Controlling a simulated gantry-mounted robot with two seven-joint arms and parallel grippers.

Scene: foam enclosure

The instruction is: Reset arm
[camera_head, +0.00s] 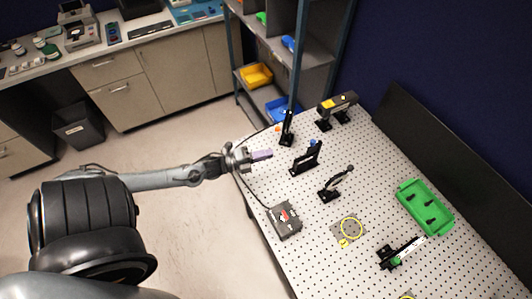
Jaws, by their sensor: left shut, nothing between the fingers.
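My left arm reaches in from the left, nearly straight. My left gripper (260,155) is over the left edge of the perforated table (317,228). Its fingers are shut, with nothing between them. It is apart from the black mounts standing on the table. My right gripper is not in view.
Several black optical mounts (306,158) stand on the table. A dark box (285,219) with a cable sits at its left edge. A green tray (426,207) lies at the right, before a black panel (440,135). Shelves (300,55) rise behind.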

